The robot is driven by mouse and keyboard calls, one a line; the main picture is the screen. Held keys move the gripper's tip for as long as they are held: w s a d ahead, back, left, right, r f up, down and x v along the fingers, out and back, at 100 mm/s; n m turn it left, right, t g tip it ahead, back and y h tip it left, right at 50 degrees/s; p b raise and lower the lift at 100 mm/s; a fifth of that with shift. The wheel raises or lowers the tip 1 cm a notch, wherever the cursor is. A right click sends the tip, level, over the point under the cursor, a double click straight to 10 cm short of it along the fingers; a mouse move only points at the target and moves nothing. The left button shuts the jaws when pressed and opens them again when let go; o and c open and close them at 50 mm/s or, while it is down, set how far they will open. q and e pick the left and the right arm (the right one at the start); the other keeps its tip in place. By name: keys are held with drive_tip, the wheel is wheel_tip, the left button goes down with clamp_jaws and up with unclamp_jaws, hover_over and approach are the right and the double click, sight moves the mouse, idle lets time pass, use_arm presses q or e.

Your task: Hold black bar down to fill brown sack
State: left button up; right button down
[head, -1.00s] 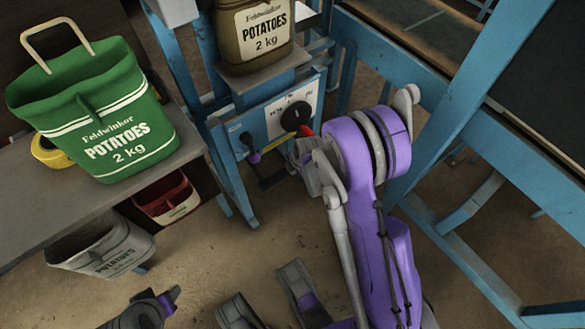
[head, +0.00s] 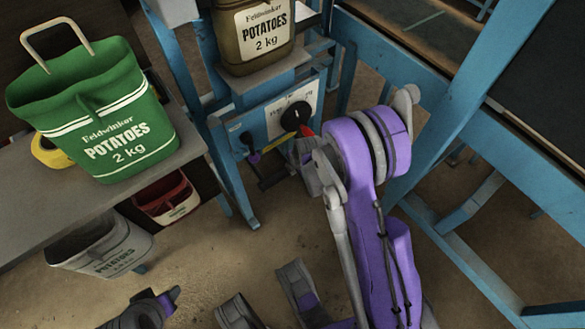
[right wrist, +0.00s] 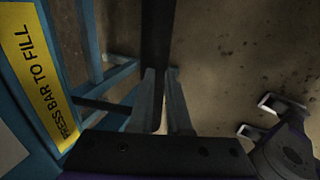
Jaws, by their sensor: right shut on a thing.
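The brown sack (head: 255,40) stands upright on the platform of a blue machine in the head view, its top cut off by the frame. The black bar (right wrist: 158,35) runs down between the fingers of my right gripper (right wrist: 164,100) in the right wrist view. The right gripper is shut on the bar. In the head view the right gripper (head: 308,170) is low at the machine's front, and the bar (head: 278,177) shows only partly beside it. A yellow label (right wrist: 40,75) reading "PRESS BAR TO FILL" is on the machine.
A green potato sack (head: 120,125) stands on a grey table (head: 40,205) at left, beside a yellow roll (head: 50,150). Below are a grey sack (head: 110,255) and a red sack (head: 165,195). Blue frame beams (head: 450,140) stand right of my arm. Bare floor lies between.

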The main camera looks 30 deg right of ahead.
drive_tip(key=shift+a+f, duration=0.25)
drive_tip(key=shift+a, duration=0.05)
idle(0.6)
